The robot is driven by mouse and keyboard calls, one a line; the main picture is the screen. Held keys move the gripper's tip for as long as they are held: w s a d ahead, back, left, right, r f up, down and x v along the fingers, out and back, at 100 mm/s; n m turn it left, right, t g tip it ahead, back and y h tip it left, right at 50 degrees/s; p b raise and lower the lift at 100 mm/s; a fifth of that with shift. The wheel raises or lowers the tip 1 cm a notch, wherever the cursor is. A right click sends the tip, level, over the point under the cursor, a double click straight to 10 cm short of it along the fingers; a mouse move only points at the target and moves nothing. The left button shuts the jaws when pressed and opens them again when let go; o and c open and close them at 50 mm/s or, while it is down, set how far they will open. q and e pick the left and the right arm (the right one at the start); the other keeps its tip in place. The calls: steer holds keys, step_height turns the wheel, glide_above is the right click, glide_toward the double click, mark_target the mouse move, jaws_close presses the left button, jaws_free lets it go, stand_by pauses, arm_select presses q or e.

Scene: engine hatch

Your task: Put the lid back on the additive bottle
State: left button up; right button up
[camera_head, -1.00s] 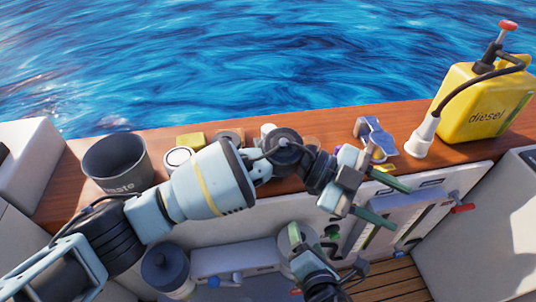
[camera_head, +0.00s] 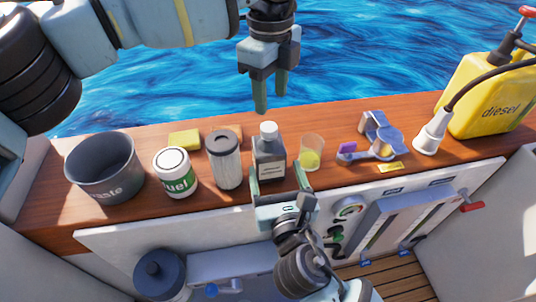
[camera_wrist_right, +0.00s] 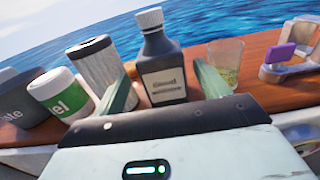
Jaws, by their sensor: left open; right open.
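The dark bottle (camera_head: 268,160), which I take for the additive bottle, stands upright on the wooden ledge. A white lid (camera_head: 268,129) sits on its neck; whether it is screwed tight I cannot tell. My right gripper (camera_head: 280,181) is open in front of the bottle, one finger toward each side of its lower body. In the right wrist view the bottle (camera_wrist_right: 161,68) shows between the two open fingers (camera_wrist_right: 164,84), its label facing me; contact is not clear. My left gripper (camera_head: 271,100) is open and empty, fingers pointing down, raised above and behind the bottle.
To the left stand a filter canister (camera_head: 224,160), a white-lidded fuel jar (camera_head: 175,172), a yellow sponge (camera_head: 185,139) and a waste bin (camera_head: 104,167). To the right are a cup of yellow liquid (camera_head: 311,154), a blue-grey tool (camera_head: 376,137) and a diesel can (camera_head: 490,100).

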mark_target(269, 147)
arm_select(q)
steer(key=shift+w+a+r, duration=0.15)
steer(key=shift+a+r, duration=0.05)
steer(key=shift+a, duration=0.05)
arm_select(e)
steer(key=shift+r, duration=0.1)
steer(key=shift+w+a, duration=0.25)
steer(key=shift+w, duration=1.05)
steer(key=shift+w+a, duration=0.3)
steer(key=shift+w, duration=1)
steer(key=shift+w+a, duration=0.25)
steer(key=shift+w, duration=1.05)
steer(key=shift+c, duration=0.2)
steer(key=c, duration=1.4)
jaws_close()
arm_select(q)
steer(key=m, duration=0.4)
